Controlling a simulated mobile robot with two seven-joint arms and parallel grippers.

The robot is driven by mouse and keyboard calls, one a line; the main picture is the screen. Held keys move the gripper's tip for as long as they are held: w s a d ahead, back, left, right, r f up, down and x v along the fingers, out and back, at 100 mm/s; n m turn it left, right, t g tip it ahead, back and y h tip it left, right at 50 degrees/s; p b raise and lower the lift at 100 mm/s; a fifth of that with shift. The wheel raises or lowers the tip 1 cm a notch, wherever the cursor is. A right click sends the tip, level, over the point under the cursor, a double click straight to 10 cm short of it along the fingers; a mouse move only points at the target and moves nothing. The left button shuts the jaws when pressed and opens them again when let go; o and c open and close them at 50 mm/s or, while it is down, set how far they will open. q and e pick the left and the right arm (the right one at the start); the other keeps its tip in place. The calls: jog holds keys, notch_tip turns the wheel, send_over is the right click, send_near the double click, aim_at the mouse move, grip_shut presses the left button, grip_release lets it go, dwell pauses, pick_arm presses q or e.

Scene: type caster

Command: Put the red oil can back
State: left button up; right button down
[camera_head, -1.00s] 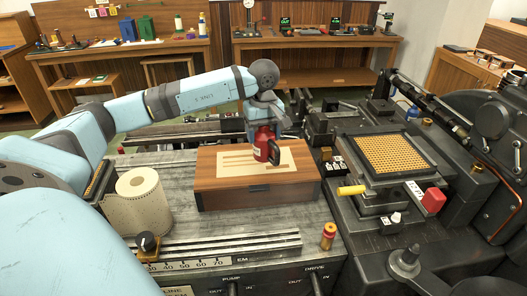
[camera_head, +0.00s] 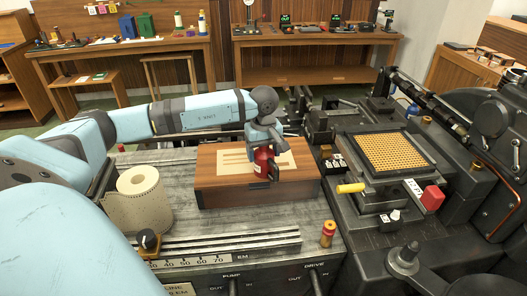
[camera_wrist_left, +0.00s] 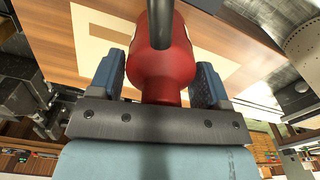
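The red oil can (camera_head: 263,162) is over the front part of the wooden box's lid in the head view. Whether its base touches the lid I cannot tell. My left gripper (camera_head: 268,145) comes from behind and is closed around the can. In the left wrist view the can (camera_wrist_left: 165,65) sits between the two blue-grey fingers (camera_wrist_left: 160,82), with a dark bar in front of its body. The wooden box (camera_head: 210,185) has a cream panel with brown strips on top. My right gripper is not in view.
A paper roll (camera_head: 138,195) stands left of the box. A small red and brass cylinder (camera_head: 328,233) stands at the front right corner. The machine with a yellow perforated plate (camera_head: 385,150) and yellow handle (camera_head: 350,188) is close on the right. A ruled bar (camera_head: 190,263) runs along the front.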

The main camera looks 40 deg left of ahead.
pick_arm(q)
jog(key=shift+o, duration=1.4)
jog(key=shift+r, duration=0.65)
notch_tip(320, 180, up, 11)
jog(key=shift+r+b, duration=0.1)
jog(key=shift+b, duration=0.55)
